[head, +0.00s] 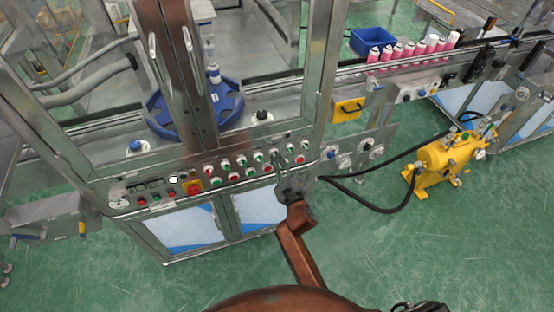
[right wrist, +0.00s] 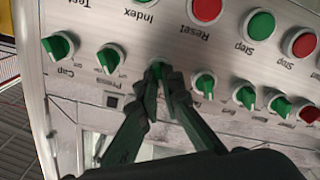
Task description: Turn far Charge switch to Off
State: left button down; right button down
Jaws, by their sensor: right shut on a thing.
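The control panel (head: 222,178) is on the front of the machine, with rows of buttons and switches. My right gripper (head: 280,162) reaches its right part from below in the head view. In the right wrist view the panel lettering is upside down. There my right gripper (right wrist: 160,78) is shut on a green switch knob (right wrist: 157,66) in the switch row; the fingers cover most of this knob, and its label and setting cannot be read. Other green switches stand on both sides, one labelled Cap (right wrist: 58,46). My left gripper is not in view.
A yellow pump (head: 445,155) with black hoses stands on the green floor at right. Pink cans (head: 405,52) line the conveyor behind.

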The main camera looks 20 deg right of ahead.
jog(key=shift+a, duration=0.1)
jog(key=c, duration=2.1)
grip_release()
jog(key=s, duration=1.2)
jog(key=shift+d, duration=0.2)
